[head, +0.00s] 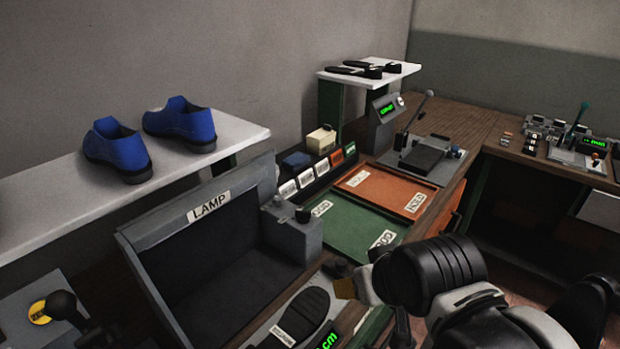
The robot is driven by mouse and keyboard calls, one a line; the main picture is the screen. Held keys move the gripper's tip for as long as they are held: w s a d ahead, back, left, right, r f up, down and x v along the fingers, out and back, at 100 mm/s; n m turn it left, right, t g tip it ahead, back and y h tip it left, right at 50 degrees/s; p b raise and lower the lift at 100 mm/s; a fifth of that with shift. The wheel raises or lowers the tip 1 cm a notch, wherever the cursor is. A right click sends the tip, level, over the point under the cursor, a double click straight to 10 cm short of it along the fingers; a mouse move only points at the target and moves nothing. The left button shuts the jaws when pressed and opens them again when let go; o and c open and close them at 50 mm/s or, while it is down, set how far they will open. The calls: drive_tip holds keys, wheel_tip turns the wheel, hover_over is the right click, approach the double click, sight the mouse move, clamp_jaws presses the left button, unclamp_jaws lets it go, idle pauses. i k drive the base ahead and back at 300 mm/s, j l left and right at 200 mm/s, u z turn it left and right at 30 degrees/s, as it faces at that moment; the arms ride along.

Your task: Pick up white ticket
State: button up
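Several white tickets (305,178) with dark print stand in a row of dark holders at the back of the bench, in the middle of the head view. My gripper (347,287) is at the lower right, in front of the green tray and well short of the tickets. A tan fingertip pad shows at its left end. My dark arm hides most of the gripper, so I cannot tell whether it is open or shut, and I see nothing held in it.
A green tray (345,232) and an orange tray (378,185) lie before the tickets. The LAMP box (205,213) stands left. A black sole (303,312) lies near my gripper. Blue shoes (182,124) stand on the white shelf (240,130). A lever press (425,150) stands behind.

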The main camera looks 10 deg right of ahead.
sight(320, 168)
drive_tip(key=i+l+u, duration=0.15)
drive_tip(key=l+u, duration=0.7)
drive_tip(key=l, duration=0.25)
drive_tip(key=l+u, duration=0.45)
drive_tip(key=k+l+u, duration=0.1)
drive_tip(key=l+u, duration=0.35)
drive_tip(key=l, duration=0.25)
drive_tip(key=k+l+u, duration=0.15)
drive_tip(key=l+u, duration=0.25)
drive_tip(key=i+l, duration=0.15)
drive_tip(key=i, duration=0.3)
